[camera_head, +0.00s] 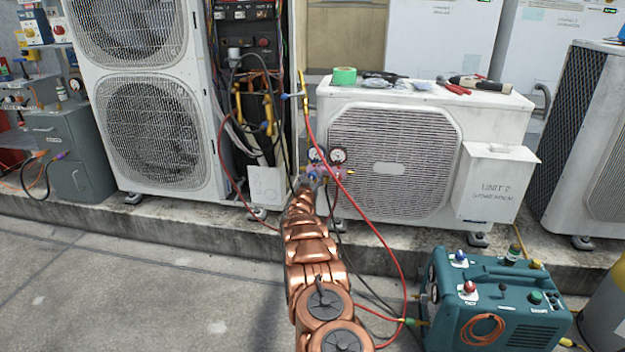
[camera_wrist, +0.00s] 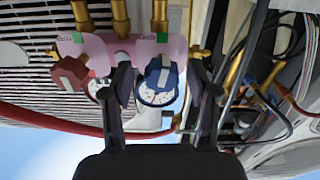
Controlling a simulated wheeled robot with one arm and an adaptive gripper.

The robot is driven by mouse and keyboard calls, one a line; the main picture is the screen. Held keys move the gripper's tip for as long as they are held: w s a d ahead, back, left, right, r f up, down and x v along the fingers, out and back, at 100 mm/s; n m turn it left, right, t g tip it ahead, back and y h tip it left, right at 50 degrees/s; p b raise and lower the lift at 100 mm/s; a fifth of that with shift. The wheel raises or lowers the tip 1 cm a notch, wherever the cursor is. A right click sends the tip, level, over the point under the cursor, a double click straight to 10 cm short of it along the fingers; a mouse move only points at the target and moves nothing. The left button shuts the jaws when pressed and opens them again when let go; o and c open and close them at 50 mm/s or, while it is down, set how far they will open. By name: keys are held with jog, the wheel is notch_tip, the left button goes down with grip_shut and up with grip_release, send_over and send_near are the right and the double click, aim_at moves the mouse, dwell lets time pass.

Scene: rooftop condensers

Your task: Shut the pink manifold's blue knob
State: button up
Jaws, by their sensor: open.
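The pink manifold (camera_head: 341,173) hangs in front of the wide condenser's grille, with two round gauges (camera_head: 338,155) above it. In the wrist view, the pink manifold (camera_wrist: 102,47) spans the upper part, upside down. Its blue knob (camera_wrist: 161,73) faces me, with a gauge dial partly behind it. Its red knob (camera_wrist: 70,73) is to the left. My gripper (camera_wrist: 164,80) is open, with one finger on each side of the blue knob. Gaps show between the fingers and the knob, and I cannot tell any contact. In the head view, my gripper (camera_head: 311,178) partly covers the manifold's left end.
A red hose (camera_head: 373,205) loops from the manifold area to the teal recovery machine (camera_head: 500,305) at lower right. Black cables and an open wiring panel (camera_head: 250,45) lie close on the left. The white condenser (camera_head: 440,110) is just behind. Grey floor at left is clear.

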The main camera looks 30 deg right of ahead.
jog(key=shift+w+d+f, duration=0.2)
jog(key=shift+w+d, duration=0.05)
jog(key=shift+w, duration=0.05)
jog(key=shift+w+d+r, duration=0.15)
jog(key=shift+w+r, duration=0.05)
jog(key=shift+w, duration=0.05)
grip_shut()
dwell(0.6)
